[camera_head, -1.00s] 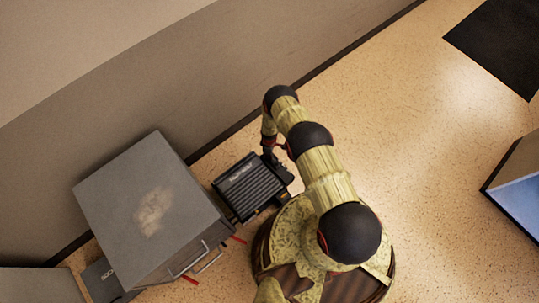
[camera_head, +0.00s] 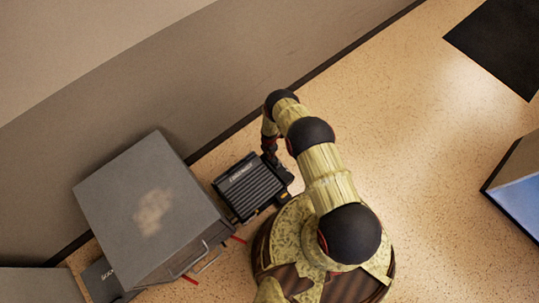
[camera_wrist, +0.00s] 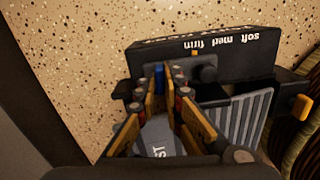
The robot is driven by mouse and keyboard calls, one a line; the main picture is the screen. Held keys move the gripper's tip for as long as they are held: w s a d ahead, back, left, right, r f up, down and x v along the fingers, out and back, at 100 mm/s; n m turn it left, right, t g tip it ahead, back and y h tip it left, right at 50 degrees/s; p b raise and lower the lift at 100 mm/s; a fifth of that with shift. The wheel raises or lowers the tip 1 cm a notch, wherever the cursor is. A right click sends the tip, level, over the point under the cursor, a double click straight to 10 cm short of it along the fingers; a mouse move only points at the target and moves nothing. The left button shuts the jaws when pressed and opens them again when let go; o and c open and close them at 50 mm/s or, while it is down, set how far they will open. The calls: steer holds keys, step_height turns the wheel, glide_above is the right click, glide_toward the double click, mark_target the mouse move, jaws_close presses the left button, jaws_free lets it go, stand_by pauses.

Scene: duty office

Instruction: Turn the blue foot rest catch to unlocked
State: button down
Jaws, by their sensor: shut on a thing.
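The foot rest (camera_head: 250,190) is a dark box with a ribbed grey top, standing on the floor beside a grey cabinet. In the wrist view its ribbed plate (camera_wrist: 242,118) shows at the right, and its dark panel reads "soft med firm" upside down. The blue catch (camera_wrist: 159,71) shows as a small blue piece between my fingertips; most of it is hidden. My gripper (camera_wrist: 160,84) is shut on the blue catch, with a finger on each side. In the head view my gripper (camera_head: 271,158) is at the foot rest's upper right corner, and the catch is hidden there.
A round dark knob (camera_wrist: 208,74) sits right of my fingers, with an orange marker above it. A yellow-orange tab (camera_wrist: 301,106) is farther right. The grey cabinet (camera_head: 145,205) with handles stands left of the foot rest. Open speckled floor (camera_head: 430,150) lies to the right.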

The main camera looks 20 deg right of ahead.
steer(key=shift+n, duration=0.6)
steer(key=c, duration=2.2)
jaws_free()
steer(key=shift+o, duration=0.2)
steer(key=shift+r, duration=0.1)
step_height(320, 180, up, 12)
